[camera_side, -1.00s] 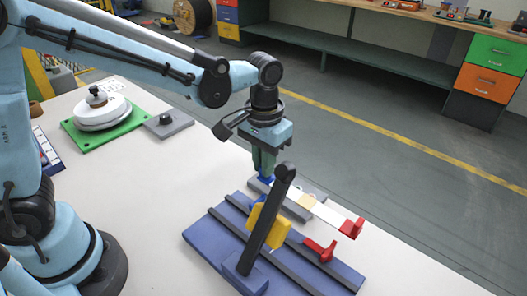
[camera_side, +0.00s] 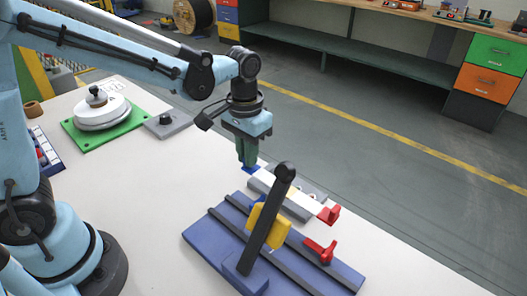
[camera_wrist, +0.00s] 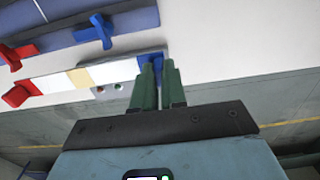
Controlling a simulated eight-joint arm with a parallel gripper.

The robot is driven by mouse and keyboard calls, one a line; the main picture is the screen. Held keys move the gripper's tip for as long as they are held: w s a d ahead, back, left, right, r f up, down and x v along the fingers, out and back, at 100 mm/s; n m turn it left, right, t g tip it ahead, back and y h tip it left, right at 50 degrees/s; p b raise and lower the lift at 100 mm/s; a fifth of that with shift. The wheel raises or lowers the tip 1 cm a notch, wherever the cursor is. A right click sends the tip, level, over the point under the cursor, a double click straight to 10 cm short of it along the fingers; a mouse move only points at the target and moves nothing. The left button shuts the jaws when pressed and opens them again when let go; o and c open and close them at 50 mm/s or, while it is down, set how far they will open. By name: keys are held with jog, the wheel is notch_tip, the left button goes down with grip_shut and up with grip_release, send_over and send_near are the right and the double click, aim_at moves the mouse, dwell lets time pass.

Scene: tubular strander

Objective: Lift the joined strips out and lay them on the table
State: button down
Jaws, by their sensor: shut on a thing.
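The joined strips (camera_side: 290,190) form one long white band with a tan middle section (camera_wrist: 80,78). A red piece (camera_side: 328,215) is at the right end in the side view, and a blue piece (camera_side: 250,169) is at the end by my gripper. My gripper (camera_side: 249,164) has green fingers shut on the blue end; they also show in the wrist view (camera_wrist: 158,82). The band is beyond the blue fixture (camera_side: 208,245), beside its far edge. I cannot tell whether the band touches the table.
The fixture carries dark rails, a tilted black lever (camera_side: 265,220), a yellow block (camera_side: 254,219) and a red clamp (camera_side: 320,250). A small grey box (camera_wrist: 115,90) lies close to the band. A green board (camera_side: 80,140) with white discs stands at the left. White table between is clear.

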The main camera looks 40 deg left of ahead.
jog(key=a, duration=2.7)
jog(key=shift+s, duration=0.45)
dwell(2.0)
jog(key=shift+a+f, duration=0.1)
jog(key=shift+f, duration=0.05)
dwell(0.4)
jog(key=shift+f, duration=3.35)
